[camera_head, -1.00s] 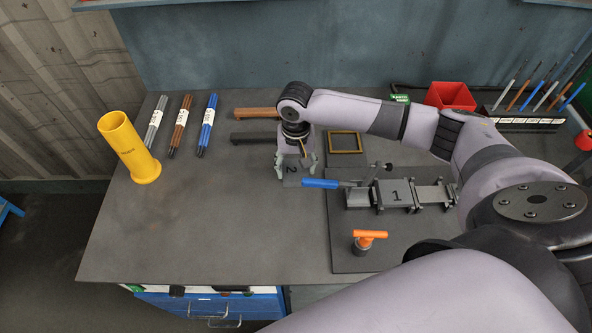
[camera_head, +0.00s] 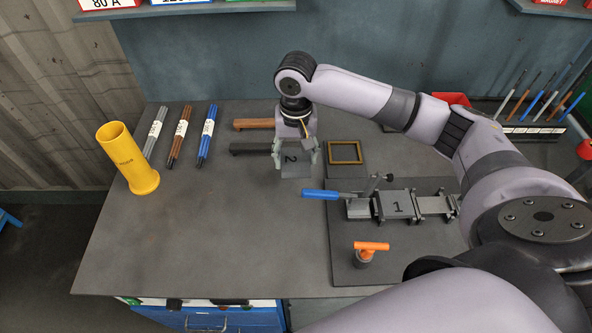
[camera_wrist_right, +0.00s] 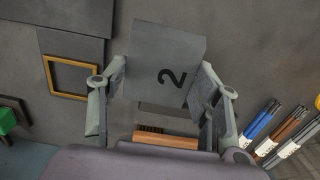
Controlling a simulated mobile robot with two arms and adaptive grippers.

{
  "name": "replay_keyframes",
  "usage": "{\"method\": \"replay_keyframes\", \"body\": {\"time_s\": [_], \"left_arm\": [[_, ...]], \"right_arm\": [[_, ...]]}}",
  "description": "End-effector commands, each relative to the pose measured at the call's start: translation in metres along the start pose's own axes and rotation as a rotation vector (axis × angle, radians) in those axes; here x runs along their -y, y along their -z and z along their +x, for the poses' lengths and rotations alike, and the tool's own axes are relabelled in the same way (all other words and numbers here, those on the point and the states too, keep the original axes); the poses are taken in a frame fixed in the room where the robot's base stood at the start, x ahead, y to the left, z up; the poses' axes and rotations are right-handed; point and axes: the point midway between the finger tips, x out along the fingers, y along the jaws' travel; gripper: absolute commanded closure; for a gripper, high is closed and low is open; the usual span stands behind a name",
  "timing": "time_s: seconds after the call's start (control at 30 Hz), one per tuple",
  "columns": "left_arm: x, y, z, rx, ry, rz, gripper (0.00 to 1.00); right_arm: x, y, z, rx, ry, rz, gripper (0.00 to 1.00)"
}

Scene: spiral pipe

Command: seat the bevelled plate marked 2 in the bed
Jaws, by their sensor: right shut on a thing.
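The grey plate marked 2 (camera_head: 296,169) is held between the fingers of my right gripper (camera_head: 296,155). In the right wrist view the plate (camera_wrist_right: 166,62) shows its number, with a gripper finger on each side (camera_wrist_right: 160,95). It is above the table, left of the fixture board; its exact height is unclear. The bed (camera_head: 359,208) is on the board, with a plate marked 1 (camera_head: 397,205) in its middle. A blue-handled clamp (camera_head: 320,194) lies at the bed's left end. My left gripper is not in view.
A yellow-brown square frame (camera_head: 345,152) lies on the board's back part. An orange-handled clamp (camera_head: 371,246) stands at its front. A yellow tube (camera_head: 128,160) and rod bundles (camera_head: 207,135) are at left. The table's front left is clear.

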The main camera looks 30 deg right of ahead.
Motion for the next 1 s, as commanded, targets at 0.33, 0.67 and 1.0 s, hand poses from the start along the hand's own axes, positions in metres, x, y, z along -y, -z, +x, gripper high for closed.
{"method": "replay_keyframes", "body": {"time_s": [0.33,0.67,1.0], "left_arm": [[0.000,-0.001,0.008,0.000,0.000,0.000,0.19],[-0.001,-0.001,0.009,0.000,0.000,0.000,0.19],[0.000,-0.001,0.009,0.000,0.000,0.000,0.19]], "right_arm": [[0.001,0.001,-0.082,-0.003,0.005,-0.001,1.00],[0.001,0.001,-0.112,-0.001,0.002,0.000,1.00],[0.005,-0.033,-0.098,-0.014,-0.007,-0.136,1.00]]}}
